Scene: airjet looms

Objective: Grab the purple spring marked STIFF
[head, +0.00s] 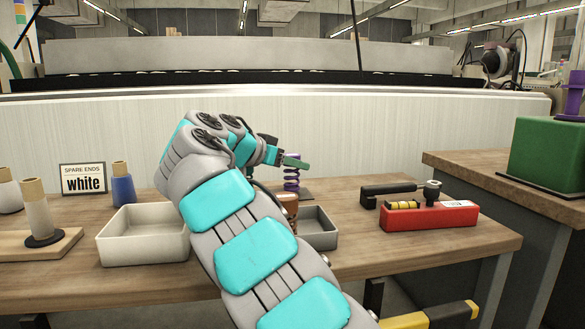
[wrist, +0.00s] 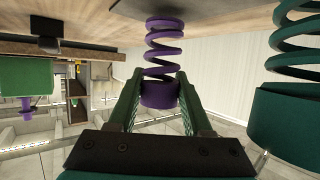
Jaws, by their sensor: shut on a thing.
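The purple spring (head: 291,178) stands upright on the workbench, just beyond my arm. It also shows in the wrist view (wrist: 163,46), with its coils running from a purple cap to a dark plate. My gripper (head: 284,160) is at the spring's upper end. In the wrist view its two green fingers (wrist: 159,88) are shut on the purple cap, one on each side. No STIFF marking is readable. A dark green spring (wrist: 292,62) with a green cap stands beside it in the wrist view; my arm hides it in the head view.
A pale tray (head: 145,250) and a grey tray (head: 318,240) flank my arm. A red level-like tool (head: 428,216) and a black handle (head: 388,190) lie to the right. A green box (head: 548,155) stands on the right bench. Cones and a "white" sign (head: 83,178) are left.

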